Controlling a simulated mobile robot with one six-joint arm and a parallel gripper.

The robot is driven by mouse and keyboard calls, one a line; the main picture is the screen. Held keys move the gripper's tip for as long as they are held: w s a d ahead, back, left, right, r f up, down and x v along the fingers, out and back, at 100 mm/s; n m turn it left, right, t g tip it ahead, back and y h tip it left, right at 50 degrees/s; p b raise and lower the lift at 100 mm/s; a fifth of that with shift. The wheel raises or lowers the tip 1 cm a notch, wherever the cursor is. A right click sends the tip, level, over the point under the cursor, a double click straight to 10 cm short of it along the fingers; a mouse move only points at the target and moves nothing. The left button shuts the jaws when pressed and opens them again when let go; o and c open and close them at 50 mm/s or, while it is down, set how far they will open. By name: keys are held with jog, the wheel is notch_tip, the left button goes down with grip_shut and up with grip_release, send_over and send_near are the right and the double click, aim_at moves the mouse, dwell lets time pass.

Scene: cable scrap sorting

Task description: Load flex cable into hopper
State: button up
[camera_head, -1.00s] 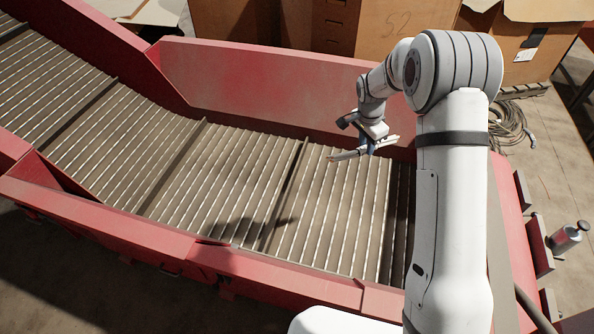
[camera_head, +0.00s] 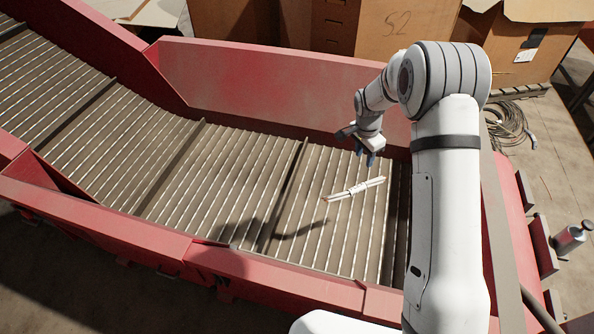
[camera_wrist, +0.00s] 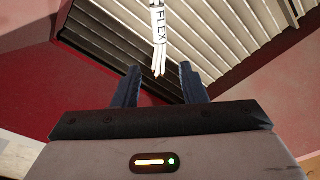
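The flex cable (camera_head: 355,189) is a short white bundle over the slatted bed of the red hopper (camera_head: 270,88). In the wrist view the cable (camera_wrist: 157,38) has a white tag reading "FLEX" and lies beyond my fingertips, clear of them. I cannot tell whether it is falling or resting on the slats. My gripper (camera_head: 366,160) is above and behind the cable, inside the hopper walls. In the wrist view its two dark blue fingers (camera_wrist: 158,85) are apart with nothing between them.
Cardboard boxes (camera_head: 402,35) stand behind the hopper. A coil of cable (camera_head: 508,122) lies on the floor at right. A metal canister (camera_head: 568,238) stands at the far right. The hopper's slatted bed (camera_head: 215,185) is otherwise bare.

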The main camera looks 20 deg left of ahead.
jog(key=shift+o, duration=1)
notch_tip(320, 180, up, 8)
jog(key=b, duration=0.1)
jog(key=shift+s+a+f, duration=0.15)
jog(key=shift+s+a, duration=0.15)
